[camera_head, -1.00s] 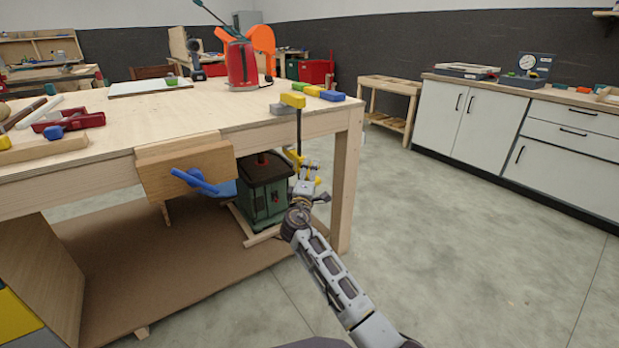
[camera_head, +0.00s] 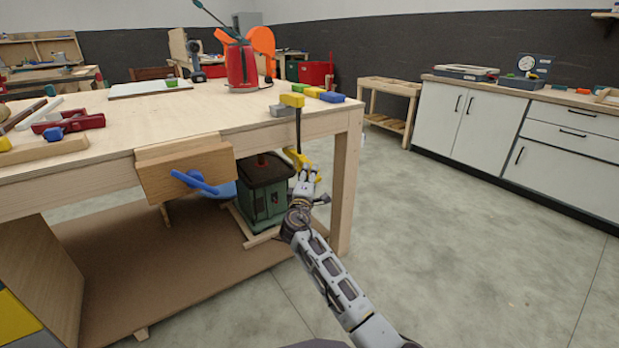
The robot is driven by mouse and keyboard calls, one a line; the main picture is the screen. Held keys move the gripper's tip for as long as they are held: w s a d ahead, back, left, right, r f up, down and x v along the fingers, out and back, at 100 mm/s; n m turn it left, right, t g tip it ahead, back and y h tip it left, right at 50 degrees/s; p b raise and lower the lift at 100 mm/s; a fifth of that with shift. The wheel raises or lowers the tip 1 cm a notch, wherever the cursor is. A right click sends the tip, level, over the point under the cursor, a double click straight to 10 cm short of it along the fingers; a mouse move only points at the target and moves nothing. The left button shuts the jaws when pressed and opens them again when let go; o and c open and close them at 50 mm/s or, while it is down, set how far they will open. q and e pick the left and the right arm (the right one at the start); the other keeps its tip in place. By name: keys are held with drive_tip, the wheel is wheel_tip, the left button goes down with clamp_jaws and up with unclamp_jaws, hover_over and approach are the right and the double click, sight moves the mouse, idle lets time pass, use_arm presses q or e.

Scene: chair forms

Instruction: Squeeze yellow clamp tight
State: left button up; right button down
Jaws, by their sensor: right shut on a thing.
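The yellow clamp (camera_head: 292,100) sits at the workbench's front right edge. Its upper yellow jaw rests on the bench top, and a dark bar runs down in front of the edge. Its lower yellow part (camera_head: 295,157) is below the bench top. My right gripper (camera_head: 306,173) is at this lower part, shut on it, and the fingers partly hide it. My left gripper is not in view.
The wooden workbench (camera_head: 230,120) carries a red tool (camera_head: 241,66), yellow and blue blocks (camera_head: 332,97) and a red clamp (camera_head: 75,122). A wooden vise (camera_head: 185,168) with a blue handle is on its front. A green machine (camera_head: 264,190) stands beneath. The floor to the right is clear.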

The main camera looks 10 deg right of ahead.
drive_tip(key=shift+s+a, duration=0.2)
drive_tip(key=shift+s, duration=0.2)
drive_tip(key=shift+s+a+h, duration=0.1)
drive_tip(key=shift+s+h, duration=0.15)
drive_tip(key=shift+h, duration=0.15)
drive_tip(key=c, duration=0.8)
unclamp_jaws()
drive_tip(key=shift+r, duration=0.2)
drive_tip(key=shift+r+p, duration=0.4)
drive_tip(key=shift+p, duration=0.05)
drive_tip(key=shift+w, duration=0.2)
